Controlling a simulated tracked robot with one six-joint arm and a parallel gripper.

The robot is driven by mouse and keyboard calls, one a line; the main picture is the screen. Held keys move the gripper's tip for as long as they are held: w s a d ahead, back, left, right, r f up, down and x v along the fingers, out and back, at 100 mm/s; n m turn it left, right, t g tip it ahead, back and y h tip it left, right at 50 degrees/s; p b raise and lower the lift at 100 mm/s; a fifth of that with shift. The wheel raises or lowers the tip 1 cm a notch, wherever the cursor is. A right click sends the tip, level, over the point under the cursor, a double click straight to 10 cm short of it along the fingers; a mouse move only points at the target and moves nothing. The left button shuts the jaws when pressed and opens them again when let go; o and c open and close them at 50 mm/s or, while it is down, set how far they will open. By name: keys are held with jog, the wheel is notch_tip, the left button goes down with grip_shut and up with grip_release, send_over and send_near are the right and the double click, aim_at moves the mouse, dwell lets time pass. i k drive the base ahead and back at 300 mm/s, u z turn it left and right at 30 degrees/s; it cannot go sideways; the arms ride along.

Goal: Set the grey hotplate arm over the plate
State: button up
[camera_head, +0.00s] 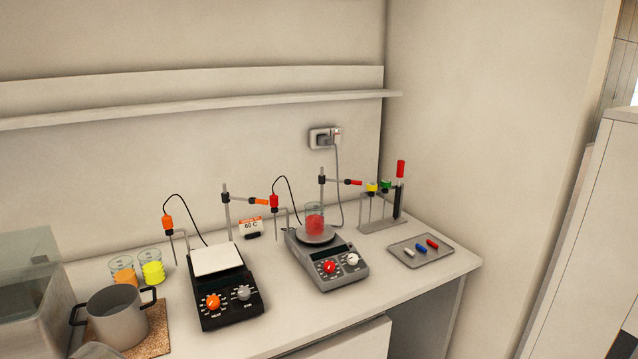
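The grey hotplate (338,275) stands on the bench right of centre, with a red knob and a white knob on its front. Its round plate (316,239) carries a glass beaker (314,218) with red contents. A thin grey post rises behind the plate. The grey hotplate's arm (338,181), with a red end (354,182), sticks out from this post to the right, and its end is beside the plate, not above it. A red-topped probe (274,203) on a black cable hangs left of the plate. My gripper is not in view.
A black hotplate (230,307) with a square white top and an orange-tipped arm (261,202) stands to the left. A tube rack (383,222) and a tray of stir bars (420,256) are at right. Two beakers and a pot (118,322) are at left. The front-right bench is clear.

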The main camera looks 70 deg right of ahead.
aim_at(322, 179)
jog(key=u, duration=1.1)
jog(key=k, duration=1.85)
jog(key=z, duration=1.8)
